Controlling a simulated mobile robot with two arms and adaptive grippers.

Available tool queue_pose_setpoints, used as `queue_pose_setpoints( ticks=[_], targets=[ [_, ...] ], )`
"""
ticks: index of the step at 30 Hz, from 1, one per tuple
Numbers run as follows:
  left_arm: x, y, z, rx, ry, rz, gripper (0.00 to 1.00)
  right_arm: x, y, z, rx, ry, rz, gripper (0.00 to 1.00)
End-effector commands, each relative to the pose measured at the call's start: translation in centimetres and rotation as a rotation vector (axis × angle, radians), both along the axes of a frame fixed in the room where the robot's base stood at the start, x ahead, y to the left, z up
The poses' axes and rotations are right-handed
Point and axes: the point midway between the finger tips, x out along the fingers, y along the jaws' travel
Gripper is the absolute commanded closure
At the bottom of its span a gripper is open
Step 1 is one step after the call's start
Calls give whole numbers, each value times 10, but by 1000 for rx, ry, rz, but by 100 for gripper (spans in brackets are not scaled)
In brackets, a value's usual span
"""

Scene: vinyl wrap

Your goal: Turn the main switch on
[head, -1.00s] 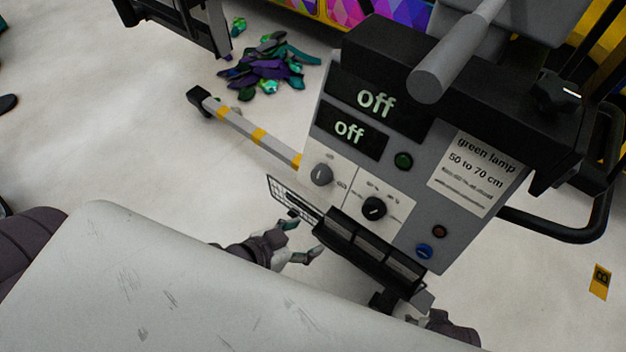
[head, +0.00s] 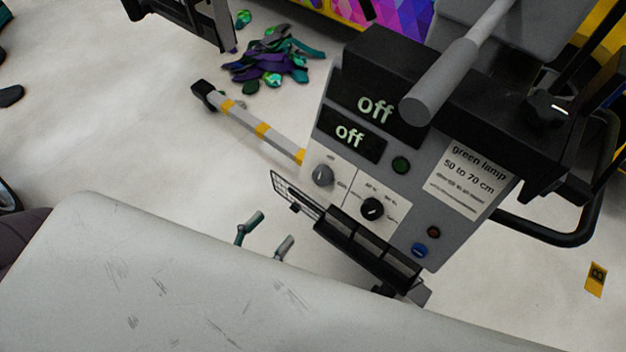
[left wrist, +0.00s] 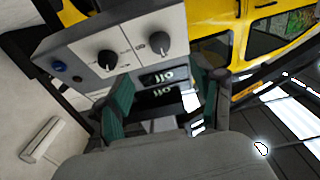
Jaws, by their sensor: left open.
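The grey control box (head: 408,224) in the head view has two displays (head: 376,106) that read "off". My right gripper is out of view.
A dark slatted rack (head: 365,250) and a wire grid (head: 296,196) stick out below the panel. A grey and yellow striped bar (head: 245,126) extends left. A grey cylindrical handle (head: 440,84) overhangs the box. Coloured scraps (head: 270,60) lie on the floor.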

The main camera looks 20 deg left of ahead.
Motion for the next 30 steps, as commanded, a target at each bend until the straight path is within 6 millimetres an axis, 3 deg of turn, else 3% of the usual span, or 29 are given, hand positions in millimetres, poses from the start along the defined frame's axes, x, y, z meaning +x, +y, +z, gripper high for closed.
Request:
queue_pose_setpoints(
  ticks=[18, 24, 30],
  targets=[
    [109, -40, 2, -3, -2, -1, 33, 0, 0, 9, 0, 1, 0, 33],
    [123, -45, 1, -2, -2, -2, 33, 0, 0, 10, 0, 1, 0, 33],
    [125, -46, 1, -1, -1, -3, 33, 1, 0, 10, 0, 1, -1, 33]
  ],
)
